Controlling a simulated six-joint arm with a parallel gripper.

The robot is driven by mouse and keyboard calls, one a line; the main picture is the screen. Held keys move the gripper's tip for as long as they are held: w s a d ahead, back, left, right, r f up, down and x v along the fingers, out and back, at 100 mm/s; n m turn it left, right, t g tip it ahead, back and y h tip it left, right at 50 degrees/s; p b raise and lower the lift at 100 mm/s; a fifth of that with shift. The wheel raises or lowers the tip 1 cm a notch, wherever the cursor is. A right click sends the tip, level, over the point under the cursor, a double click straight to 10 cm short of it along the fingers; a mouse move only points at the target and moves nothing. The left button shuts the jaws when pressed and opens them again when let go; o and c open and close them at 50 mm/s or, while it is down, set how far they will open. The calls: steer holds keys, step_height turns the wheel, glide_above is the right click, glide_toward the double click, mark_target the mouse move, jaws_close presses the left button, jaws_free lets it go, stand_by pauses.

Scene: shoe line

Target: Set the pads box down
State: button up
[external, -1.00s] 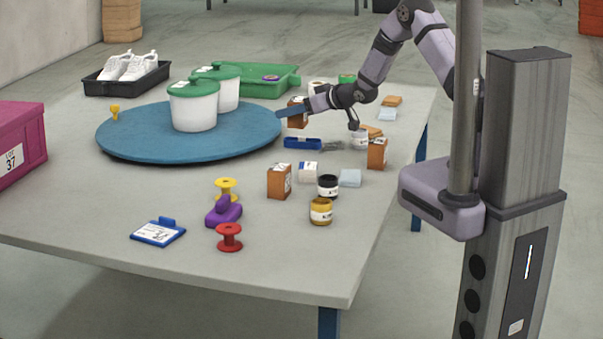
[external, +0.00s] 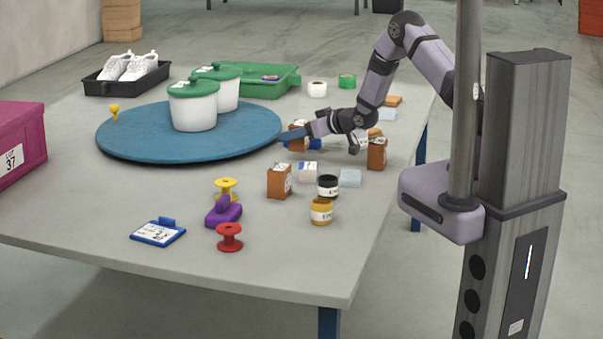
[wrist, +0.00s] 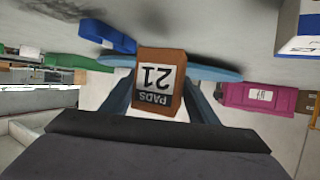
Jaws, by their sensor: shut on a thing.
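The pads box (wrist: 158,80) is orange-brown, with a white label reading "PADS 21" that appears upside down in the wrist view. In the external view the box (external: 298,141) is just off the right edge of the blue turntable (external: 250,140). My gripper (external: 295,134) is shut on the box, with one finger on each side in the wrist view. The box looks upright and low over the table; I cannot tell whether its base touches. The arm partly hides the area behind it.
A blue item (external: 316,144) lies close behind the box. Other orange boxes (external: 377,154) (external: 279,181), a white box (external: 308,172) and a black-lidded jar (external: 328,186) stand nearby. White pots (external: 193,108) stand on the turntable.

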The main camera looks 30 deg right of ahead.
mark_target(296, 142)
steer(key=shift+f, duration=1.55)
steer(key=shift+f, duration=0.1)
steer(key=shift+f+b, duration=0.15)
steer(key=shift+b, duration=0.15)
steer(key=o, duration=1.1)
steer(key=shift+c, duration=0.2)
steer(key=shift+s+r, duration=0.1)
steer(key=shift+r, duration=0.2)
steer(key=p+v, duration=0.1)
steer(key=v, duration=1)
steer(key=shift+s+d, duration=0.15)
steer(key=shift+s, duration=0.25)
